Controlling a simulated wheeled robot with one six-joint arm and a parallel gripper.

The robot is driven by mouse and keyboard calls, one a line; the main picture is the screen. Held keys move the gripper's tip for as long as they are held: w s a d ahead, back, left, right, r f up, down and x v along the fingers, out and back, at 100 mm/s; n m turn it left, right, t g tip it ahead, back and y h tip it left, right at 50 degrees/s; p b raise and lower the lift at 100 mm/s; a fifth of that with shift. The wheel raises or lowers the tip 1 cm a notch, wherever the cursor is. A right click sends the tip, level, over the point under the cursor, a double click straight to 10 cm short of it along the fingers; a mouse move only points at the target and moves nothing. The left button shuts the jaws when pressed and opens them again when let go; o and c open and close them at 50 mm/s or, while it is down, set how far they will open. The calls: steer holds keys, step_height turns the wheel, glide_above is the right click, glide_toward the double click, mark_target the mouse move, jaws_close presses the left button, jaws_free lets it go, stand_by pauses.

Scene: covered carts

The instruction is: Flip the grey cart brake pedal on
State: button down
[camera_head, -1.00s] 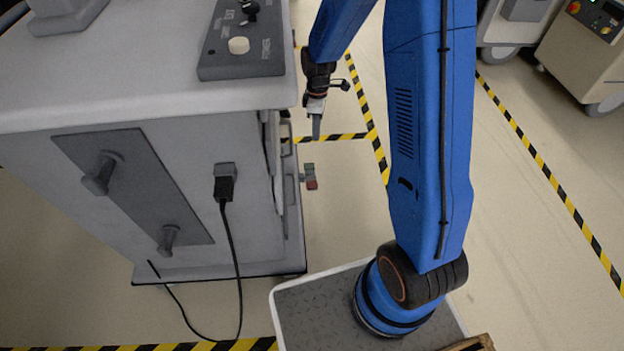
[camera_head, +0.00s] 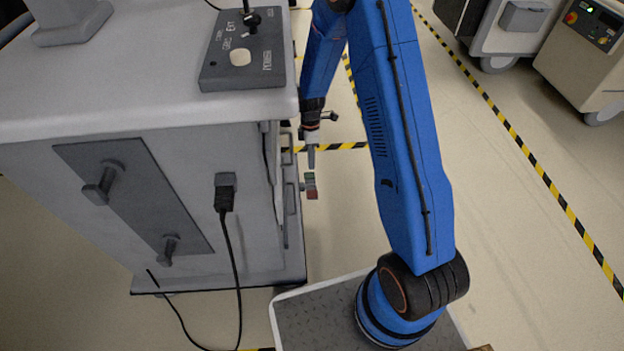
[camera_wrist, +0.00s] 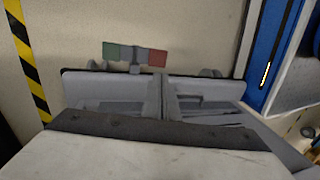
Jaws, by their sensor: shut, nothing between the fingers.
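The grey cart (camera_head: 90,225) fills the left of the head view. Its brake pedal (camera_head: 311,186) is a small bar with green and red ends, low at the cart's right side near the floor. My gripper (camera_head: 311,160) is shut and empty, pointing down. In the head picture its tip is just above the pedal; I cannot tell the true height gap, and no contact is clear.
A dark control box (camera_head: 243,60) sits on the cart top. A black cable (camera_head: 236,270) hangs from its side to the floor. Other carts (camera_head: 585,60) stand at the upper right. Clear floor with yellow-black tape lies right of my arm.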

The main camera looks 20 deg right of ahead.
mark_target(313, 195)
steer(key=x, duration=1.3)
steer(key=shift+s+a+f, duration=0.1)
steer(key=shift+f, duration=0.2)
